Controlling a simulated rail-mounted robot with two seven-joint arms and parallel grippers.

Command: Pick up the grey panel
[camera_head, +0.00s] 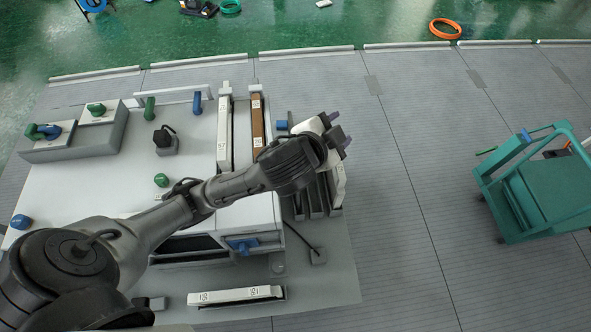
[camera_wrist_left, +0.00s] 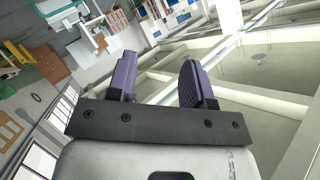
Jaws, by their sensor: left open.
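Several long panels show in the head view. A white one (camera_head: 224,140) and a brown one (camera_head: 258,118) stand side by side on the white workbench (camera_head: 95,185). A rack of dark grey upright slats (camera_head: 316,200) stands to their right, with a pale panel (camera_head: 339,184) at its right side. Another pale grey-white panel (camera_head: 236,295) lies across the front. I cannot tell which is the grey panel. My left gripper (camera_head: 340,130), with purple fingertips, is above the rack's far part. It is open and empty in the left wrist view (camera_wrist_left: 158,80). My right gripper is not in view.
A teal cart (camera_head: 545,190) stands at the far right. Green and blue knobs and boxes with handles (camera_head: 75,135) are on the workbench's left. The floor between rack and cart is clear.

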